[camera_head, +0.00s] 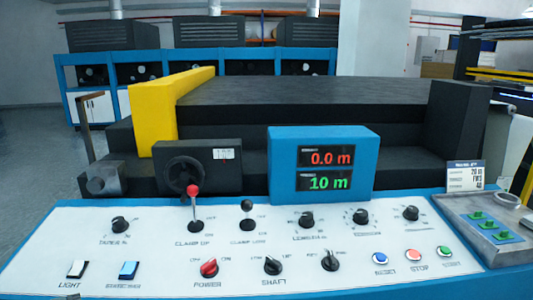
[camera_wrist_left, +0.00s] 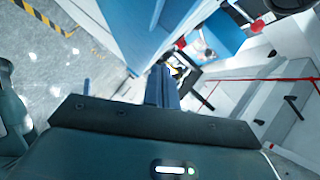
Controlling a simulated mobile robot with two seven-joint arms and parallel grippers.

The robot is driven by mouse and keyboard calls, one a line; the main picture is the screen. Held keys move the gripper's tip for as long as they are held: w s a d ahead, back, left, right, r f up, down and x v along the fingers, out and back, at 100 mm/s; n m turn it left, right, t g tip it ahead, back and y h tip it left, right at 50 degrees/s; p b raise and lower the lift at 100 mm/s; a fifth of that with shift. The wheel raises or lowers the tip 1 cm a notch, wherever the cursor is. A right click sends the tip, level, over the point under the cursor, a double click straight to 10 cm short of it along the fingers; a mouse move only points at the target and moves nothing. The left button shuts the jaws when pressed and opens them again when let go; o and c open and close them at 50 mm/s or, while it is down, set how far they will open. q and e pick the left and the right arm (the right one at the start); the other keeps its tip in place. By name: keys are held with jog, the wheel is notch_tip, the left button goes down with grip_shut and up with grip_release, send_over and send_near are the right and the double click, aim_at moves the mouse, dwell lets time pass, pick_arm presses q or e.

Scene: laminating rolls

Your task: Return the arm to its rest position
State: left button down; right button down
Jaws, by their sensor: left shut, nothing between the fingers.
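My left gripper (camera_wrist_left: 161,84) shows only in the left wrist view, with its fingers together and nothing held between them. It is clear of the control panel in the head view, where neither arm shows. My right gripper is in neither view. The white control panel (camera_head: 330,245) spans the bottom of the head view, with knobs, switches and a red-knobbed lever (camera_head: 194,190). A blue display box (camera_head: 285,170) behind it reads 0.0 m and 10 m.
In the wrist view, a blue machine side (camera_wrist_left: 115,25) is beyond the gripper, and a white cabinet (camera_wrist_left: 285,115) with dark handles is at right. Grey floor (camera_wrist_left: 45,75) with a yellow-black stripe is at left. A yellow guard (camera_head: 153,120) stands behind the panel.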

pick_arm(q)
jog(key=s+d+f+n+t+y+p, duration=0.35)
jog(key=f+n+y, duration=0.35)
jog(key=f+n, duration=0.45)
jog(key=s+d+f+n+g+y+p, duration=0.1)
jog(key=s+d+f+n+g, duration=0.1)
jog(key=s+d+n, duration=0.5)
jog(key=d+f+n, duration=0.1)
jog(key=d, duration=0.2)
jog(key=shift+d+f+g, duration=0.25)
jog(key=shift+f+g, duration=0.1)
jog(key=shift+f, duration=0.05)
